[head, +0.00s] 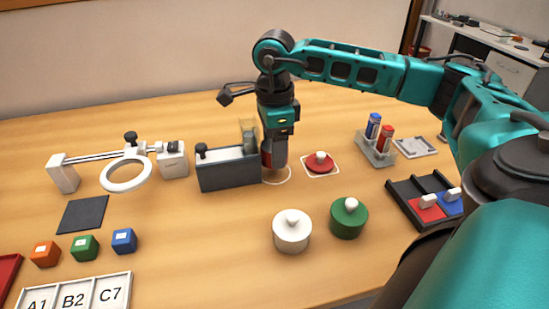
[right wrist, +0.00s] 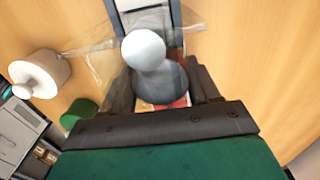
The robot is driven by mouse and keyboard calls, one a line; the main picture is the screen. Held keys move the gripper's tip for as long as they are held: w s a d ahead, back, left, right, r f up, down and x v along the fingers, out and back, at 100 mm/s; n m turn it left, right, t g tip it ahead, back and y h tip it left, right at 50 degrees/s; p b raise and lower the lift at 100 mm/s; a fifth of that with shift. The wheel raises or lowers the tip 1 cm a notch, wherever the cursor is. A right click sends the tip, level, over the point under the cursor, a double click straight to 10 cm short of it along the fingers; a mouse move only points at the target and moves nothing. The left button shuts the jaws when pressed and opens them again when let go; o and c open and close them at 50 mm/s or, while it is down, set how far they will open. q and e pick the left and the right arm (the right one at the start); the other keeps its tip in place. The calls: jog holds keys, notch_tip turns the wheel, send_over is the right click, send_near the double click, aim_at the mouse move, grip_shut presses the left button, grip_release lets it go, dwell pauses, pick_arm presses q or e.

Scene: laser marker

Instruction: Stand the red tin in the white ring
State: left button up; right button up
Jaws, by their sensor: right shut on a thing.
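My right gripper (head: 274,150) points down in the middle of the table and is shut on the red tin (head: 281,158). The fingers cover much of the tin, and a strip of red shows beside them. In the right wrist view a pale round knob (right wrist: 143,48) over a dark disc (right wrist: 165,82) shows between the fingers. The white ring (head: 290,177) is a thin outline on the table right under the tin, partly hidden by it. The tin looks upright; I cannot tell whether its base touches the table. My left gripper is not in view.
A dark box (head: 228,174) stands close left of the gripper, with a clear upright piece (head: 248,130) behind. A red knobbed lid (head: 319,163) lies on a white-edged square at right. A white tin (head: 292,231) and a green tin (head: 349,218) stand in front.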

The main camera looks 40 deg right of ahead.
jog(key=shift+f, duration=1.6)
jog(key=shift+f, duration=0.2)
jog(key=o, duration=1.1)
jog(key=shift+o, duration=0.2)
jog(key=shift+r, duration=0.15)
notch_tip(320, 180, up, 12)
jog(key=p, duration=0.1)
